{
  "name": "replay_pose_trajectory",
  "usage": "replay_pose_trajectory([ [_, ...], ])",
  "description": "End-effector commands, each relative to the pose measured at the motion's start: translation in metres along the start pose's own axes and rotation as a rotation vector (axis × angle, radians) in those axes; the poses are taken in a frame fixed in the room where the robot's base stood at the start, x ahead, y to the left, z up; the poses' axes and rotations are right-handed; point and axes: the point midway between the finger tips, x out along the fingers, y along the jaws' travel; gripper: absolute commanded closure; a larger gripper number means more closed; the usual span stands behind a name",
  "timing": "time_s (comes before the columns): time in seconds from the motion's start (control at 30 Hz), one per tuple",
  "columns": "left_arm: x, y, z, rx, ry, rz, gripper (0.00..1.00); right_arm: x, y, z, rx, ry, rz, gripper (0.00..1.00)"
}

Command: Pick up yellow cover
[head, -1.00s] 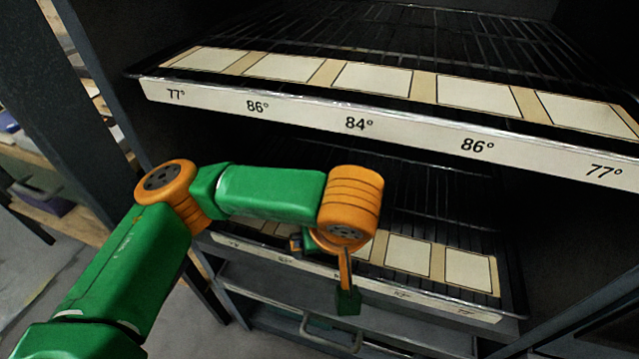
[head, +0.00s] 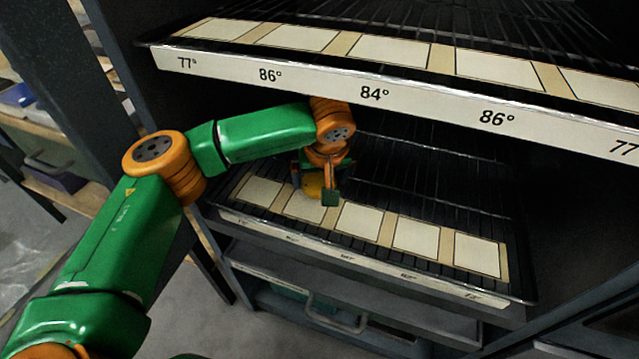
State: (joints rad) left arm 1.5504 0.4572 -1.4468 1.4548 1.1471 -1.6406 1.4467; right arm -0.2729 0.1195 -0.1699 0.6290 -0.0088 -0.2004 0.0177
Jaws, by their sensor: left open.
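A small yellow object, which looks like the yellow cover (head: 313,187), shows at the lower shelf near its second pale square from the left. My left gripper (head: 316,190) is open and reaches down over the lower shelf, with its fingers around or beside this yellow object. I cannot tell whether the fingers touch it. The gripper and wrist hide part of it. My right gripper is not in view.
The upper wire rack (head: 380,83), with a temperature-marked front strip, hangs just above my arm. The lower rack (head: 465,285) has pale squares along its front. The cabinet's dark side post (head: 75,80) stands left. A drawer with a handle (head: 335,318) is below.

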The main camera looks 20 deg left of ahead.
Motion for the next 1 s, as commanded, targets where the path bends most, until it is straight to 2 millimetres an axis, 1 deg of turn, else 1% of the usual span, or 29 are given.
replay_pose_trajectory([
  [0.03, 0.000, 0.000, 0.000, 0.000, 0.000, 0.000, 0.03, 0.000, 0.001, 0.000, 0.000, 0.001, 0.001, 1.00],
  [0.07, 0.000, 0.000, 0.000, 0.000, 0.000, 0.000, 0.11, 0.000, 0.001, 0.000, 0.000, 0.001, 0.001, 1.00],
  [0.1, 0.000, 0.000, 0.000, 0.000, 0.000, 0.000, 0.22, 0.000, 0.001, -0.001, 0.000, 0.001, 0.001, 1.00],
  [0.17, 0.000, 0.000, 0.000, 0.000, 0.000, 0.000, 0.38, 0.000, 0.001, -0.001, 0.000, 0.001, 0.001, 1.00],
  [0.2, 0.000, 0.000, 0.000, 0.000, 0.000, 0.000, 0.49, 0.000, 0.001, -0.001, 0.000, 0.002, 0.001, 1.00],
  [0.27, 0.000, 0.000, 0.000, 0.000, 0.000, 0.000, 0.65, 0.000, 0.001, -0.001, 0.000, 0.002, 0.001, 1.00],
  [0.3, 0.000, 0.000, 0.000, 0.000, 0.000, 0.000, 0.76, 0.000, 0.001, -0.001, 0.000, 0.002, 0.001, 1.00],
  [0.33, 0.000, 0.000, 0.000, 0.000, 0.000, 0.000, 0.84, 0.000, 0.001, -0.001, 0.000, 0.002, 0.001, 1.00],
  [0.57, -0.001, 0.000, 0.000, 0.000, 0.000, 0.001, 0.84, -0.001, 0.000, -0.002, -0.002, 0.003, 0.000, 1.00],
  [0.67, -0.007, 0.001, -0.003, 0.000, 0.001, 0.001, 0.84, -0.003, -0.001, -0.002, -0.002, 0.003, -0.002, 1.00],
  [0.77, -0.019, 0.001, -0.007, -0.002, 0.001, 0.002, 0.84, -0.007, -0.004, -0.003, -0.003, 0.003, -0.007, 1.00],
  [0.87, -0.037, 0.001, -0.015, -0.002, 0.001, 0.002, 0.84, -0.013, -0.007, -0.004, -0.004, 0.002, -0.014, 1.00],
  [0.93, -0.038, 0.001, 0.001, 0.005, -0.001, 0.001, 0.84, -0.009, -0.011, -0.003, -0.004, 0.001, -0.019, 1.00],
  [1.0, -0.044, 0.001, 0.015, 0.005, 0.001, 0.003, 0.84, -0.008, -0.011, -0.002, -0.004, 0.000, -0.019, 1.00],
])
